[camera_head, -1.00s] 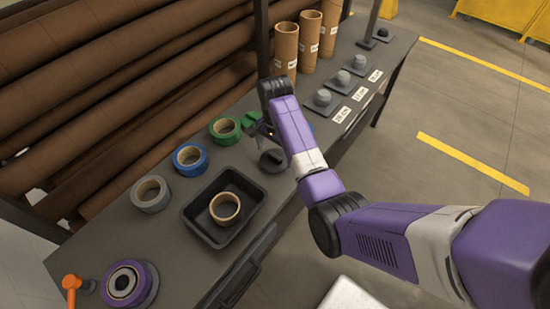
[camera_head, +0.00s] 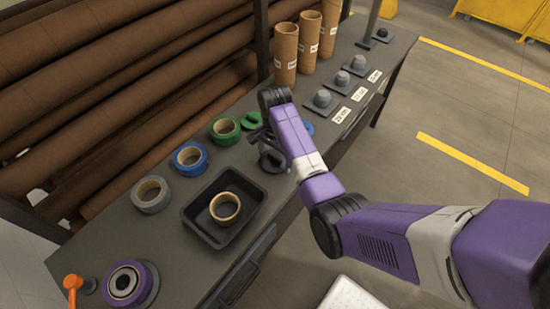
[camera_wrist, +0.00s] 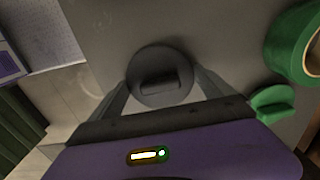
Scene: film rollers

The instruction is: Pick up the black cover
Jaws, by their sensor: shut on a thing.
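The black cover (camera_head: 272,161) is a dark round disc with a raised bar handle, on the grey table right of the black tray. In the wrist view the black cover (camera_wrist: 160,63) sits between the two fingers of my gripper (camera_wrist: 161,80). The fingers close on its round rim from both sides. In the head view my gripper (camera_head: 265,143) is low over the cover, and my arm hides part of it. The cover appears to be still at table height.
A green cover (camera_head: 251,120) and green tape roll (camera_head: 225,131) lie close by. Blue tape (camera_head: 190,159), grey tape (camera_head: 151,194) and the black tray (camera_head: 183,216) are to the left. Cardboard tubes (camera_head: 286,54) and grey knobbed plates (camera_head: 323,100) stand farther back.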

